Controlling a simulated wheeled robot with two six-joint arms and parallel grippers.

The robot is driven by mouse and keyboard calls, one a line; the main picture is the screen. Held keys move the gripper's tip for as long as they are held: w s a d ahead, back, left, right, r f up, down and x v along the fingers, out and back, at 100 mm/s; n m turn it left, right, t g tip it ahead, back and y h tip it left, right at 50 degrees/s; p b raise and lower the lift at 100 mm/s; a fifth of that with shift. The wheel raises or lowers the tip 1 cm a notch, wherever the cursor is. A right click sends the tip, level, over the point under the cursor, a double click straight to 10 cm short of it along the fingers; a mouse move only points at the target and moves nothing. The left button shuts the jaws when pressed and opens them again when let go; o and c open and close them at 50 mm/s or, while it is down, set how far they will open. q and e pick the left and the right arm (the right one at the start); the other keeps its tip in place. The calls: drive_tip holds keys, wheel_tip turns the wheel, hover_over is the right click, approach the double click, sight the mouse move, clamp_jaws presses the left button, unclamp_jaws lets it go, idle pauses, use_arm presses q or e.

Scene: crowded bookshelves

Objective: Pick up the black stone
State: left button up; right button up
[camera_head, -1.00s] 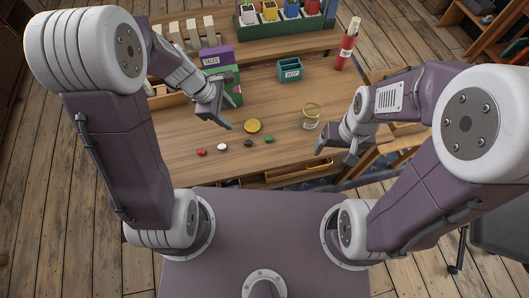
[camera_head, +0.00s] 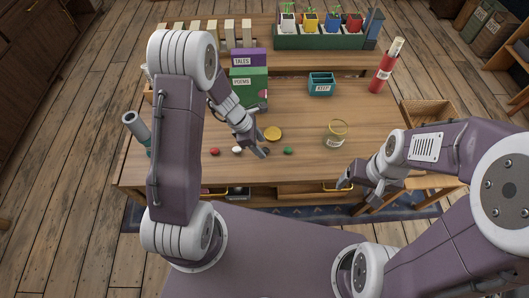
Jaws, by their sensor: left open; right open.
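Red (camera_head: 214,152), white (camera_head: 237,150) and green (camera_head: 288,151) stones lie in a row near the front edge of the wooden table. I cannot make out the black stone; its place between the white and green stones is covered by my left gripper. My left gripper (camera_head: 262,152) is open and points down there, low over the table. Whether it touches the black stone cannot be told. My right gripper (camera_head: 356,196) is open and empty off the table's front right edge.
A yellow disc (camera_head: 272,133) lies just behind the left gripper. A glass jar (camera_head: 336,134), teal KEEP box (camera_head: 321,84) and red cylinder (camera_head: 386,66) stand to the right. Purple (camera_head: 248,58) and green (camera_head: 248,82) boxes stand behind the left arm.

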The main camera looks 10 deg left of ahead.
sight(263, 149)
use_arm(q)
drive_tip(key=shift+x, duration=1.05)
use_arm(e)
drive_tip(key=shift+w+f, duration=0.1)
drive_tip(key=shift+f, duration=0.35)
use_arm(q)
clamp_jaws()
use_arm(e)
drive_tip(key=shift+d, duration=0.1)
use_arm(q)
drive_tip(key=shift+r, duration=0.1)
wheel_tip(263, 149, up, 5)
drive_tip(key=shift+f+p, duration=0.1)
drive_tip(key=shift+p, duration=1.05)
drive_tip(key=s+d+r+p, duration=0.1)
drive_tip(key=s+d+r, duration=0.5)
drive_tip(key=d, duration=0.4)
drive_tip(key=shift+p, duration=0.4)
use_arm(e)
wheel_tip(263, 149, up, 4)
drive_tip(key=shift+r, duration=0.15)
